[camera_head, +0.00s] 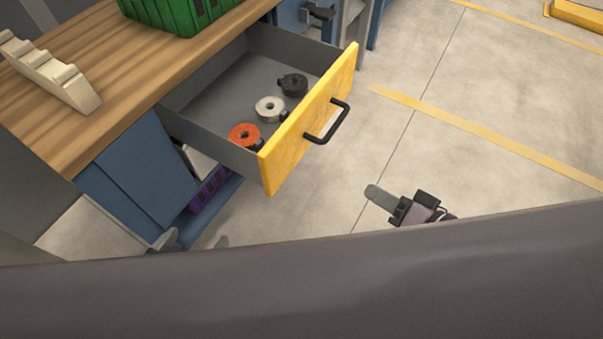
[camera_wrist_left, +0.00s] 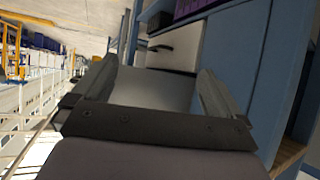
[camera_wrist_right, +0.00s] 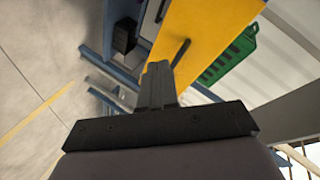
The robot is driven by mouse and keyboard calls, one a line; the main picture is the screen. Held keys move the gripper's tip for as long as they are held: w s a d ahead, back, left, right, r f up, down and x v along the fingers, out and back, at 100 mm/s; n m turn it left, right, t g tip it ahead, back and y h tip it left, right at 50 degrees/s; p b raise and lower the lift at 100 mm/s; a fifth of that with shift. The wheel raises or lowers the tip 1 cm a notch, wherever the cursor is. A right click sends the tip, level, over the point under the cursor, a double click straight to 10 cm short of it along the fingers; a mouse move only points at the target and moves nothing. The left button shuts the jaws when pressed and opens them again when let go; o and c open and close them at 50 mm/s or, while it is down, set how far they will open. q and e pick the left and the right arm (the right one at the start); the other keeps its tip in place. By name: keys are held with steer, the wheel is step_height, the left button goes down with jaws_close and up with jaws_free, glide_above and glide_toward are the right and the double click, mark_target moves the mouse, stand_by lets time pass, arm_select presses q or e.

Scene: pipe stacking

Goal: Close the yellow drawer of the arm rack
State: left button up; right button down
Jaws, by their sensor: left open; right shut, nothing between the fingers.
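The yellow drawer (camera_head: 281,158) of the arm rack is pulled well out from under the wooden top in the head view. Its front carries a black handle (camera_head: 339,121). The yellow front also fills the upper middle of the right wrist view (camera_wrist_right: 215,30), with the handle (camera_wrist_right: 181,53) above my fingertips. My right gripper (camera_head: 372,192) is shut and empty, out in front of the drawer and apart from the handle; its closed fingers show in the right wrist view (camera_wrist_right: 158,68). My left gripper (camera_head: 192,241) is open and empty, low beside the rack; its spread fingers show in the left wrist view (camera_wrist_left: 155,72).
An orange spool (camera_head: 244,136), a white spool (camera_head: 270,109) and a black spool (camera_head: 292,84) lie in the drawer. A green crate (camera_head: 178,14) and a pale notched block (camera_head: 50,72) stand on the wooden top (camera_head: 130,70). The floor (camera_head: 470,110) right of the drawer is clear.

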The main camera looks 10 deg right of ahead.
steer(key=a+m+y+b, duration=0.2)
steer(key=m+y+b, duration=0.15)
steer(key=b, duration=0.45)
steer(key=y+p, duration=0.3)
glide_toward(287, 152)
steer(key=shift+m, duration=0.35)
steer(key=x, duration=0.5)
steer(key=shift+w+a+r, duration=0.15)
steer(key=shift+w+a, duration=0.05)
arm_select(q)
step_height(287, 152, down, 8)
steer(key=shift+s+a, duration=0.2)
steer(key=shift+a, duration=0.05)
arm_select(e)
steer(key=shift+w+a, duration=0.4)
steer(key=shift+a, duration=0.1)
arm_select(q)
steer(key=shift+r, duration=0.1)
arm_select(e)
steer(key=shift+w+a, duration=0.1)
